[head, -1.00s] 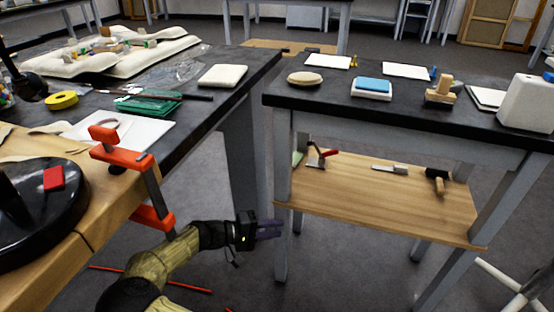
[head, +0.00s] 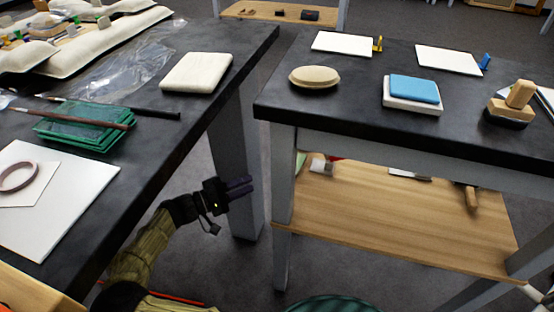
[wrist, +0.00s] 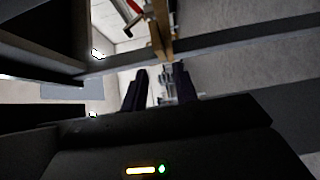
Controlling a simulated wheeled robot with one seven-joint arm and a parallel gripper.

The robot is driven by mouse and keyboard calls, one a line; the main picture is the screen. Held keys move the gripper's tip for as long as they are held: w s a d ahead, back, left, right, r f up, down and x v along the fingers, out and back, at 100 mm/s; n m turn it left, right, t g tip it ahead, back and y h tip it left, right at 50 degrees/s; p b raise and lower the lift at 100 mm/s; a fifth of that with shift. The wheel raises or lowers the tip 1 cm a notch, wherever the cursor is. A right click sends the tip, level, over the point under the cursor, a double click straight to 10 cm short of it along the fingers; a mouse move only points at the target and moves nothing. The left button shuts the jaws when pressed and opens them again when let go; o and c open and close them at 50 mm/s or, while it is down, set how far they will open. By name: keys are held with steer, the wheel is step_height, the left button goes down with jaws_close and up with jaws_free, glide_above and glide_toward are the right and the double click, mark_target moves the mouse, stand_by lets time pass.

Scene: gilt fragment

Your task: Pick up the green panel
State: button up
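A green rectangular item (head: 88,125), seemingly a stack of flat green trays or panels, lies on the left dark table in the head view. A brown-handled brush lies across its top. A pale green edge (head: 300,161) also shows on the right table's lower shelf, mostly hidden by the table leg; I cannot tell what it is. My gripper (head: 249,184) is between the two tables, below their tops, pointing right. It is apart from both green things. In the wrist view its two dark fingers (wrist: 161,88) stand apart with nothing between them.
The left table (head: 172,120) also holds a cream pad (head: 197,72), a white board and clear plastic sheeting. The right table (head: 345,115) holds a blue-topped block (head: 413,90), an oval disc and a wooden-handled tool. Table legs flank a narrow floor gap.

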steer(key=shift+w+a, duration=0.1)
steer(key=shift+w, duration=0.25)
steer(key=x, duration=1)
stand_by(0.3)
steer(key=shift+c, duration=0.2)
